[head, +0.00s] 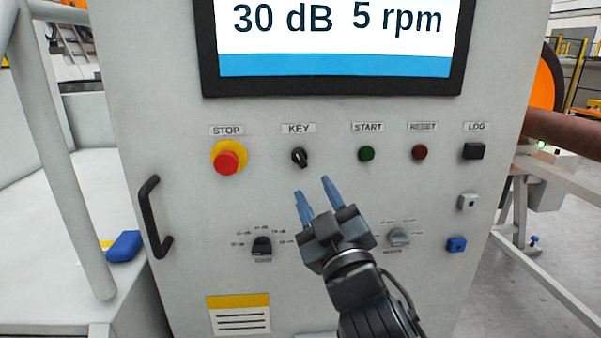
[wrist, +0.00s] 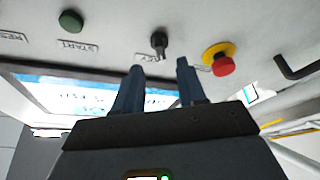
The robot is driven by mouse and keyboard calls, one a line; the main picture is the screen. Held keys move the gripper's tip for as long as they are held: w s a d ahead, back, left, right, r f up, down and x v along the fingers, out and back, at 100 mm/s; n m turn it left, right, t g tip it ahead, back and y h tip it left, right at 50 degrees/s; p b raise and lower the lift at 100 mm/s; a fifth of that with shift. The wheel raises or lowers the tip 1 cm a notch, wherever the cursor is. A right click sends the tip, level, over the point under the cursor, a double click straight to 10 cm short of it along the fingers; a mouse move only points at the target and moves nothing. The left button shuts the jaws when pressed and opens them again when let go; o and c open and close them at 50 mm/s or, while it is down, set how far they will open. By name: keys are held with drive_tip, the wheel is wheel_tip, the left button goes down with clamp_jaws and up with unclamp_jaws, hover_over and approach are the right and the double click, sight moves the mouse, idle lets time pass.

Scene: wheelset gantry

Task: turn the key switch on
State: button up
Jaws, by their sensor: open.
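The key switch (head: 299,157) is a small black knob under the KEY label on the grey panel. It also shows in the wrist view (wrist: 159,42), upside down, just beyond the fingertips. My gripper (head: 314,188) has two blue fingers spread apart with nothing between them. In the head view the fingertips are just below and to the right of the key switch. In the wrist view the gripper (wrist: 160,68) points toward the knob, with a gap to it. I cannot tell the exact distance to the panel.
A red stop button (head: 228,162) on a yellow ring is left of the key. Green START (head: 366,154), red RESET (head: 419,152) and black LOG (head: 474,151) buttons are to the right. A selector knob (head: 262,246) sits below. A screen (head: 335,45) is above, a black handle (head: 153,217) at left.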

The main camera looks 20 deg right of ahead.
sight(302, 164)
drive_tip(key=p+x, duration=0.2)
drive_tip(key=x, duration=0.6)
drive_tip(key=shift+r, duration=0.25)
drive_tip(key=shift+f, duration=0.1)
clamp_jaws()
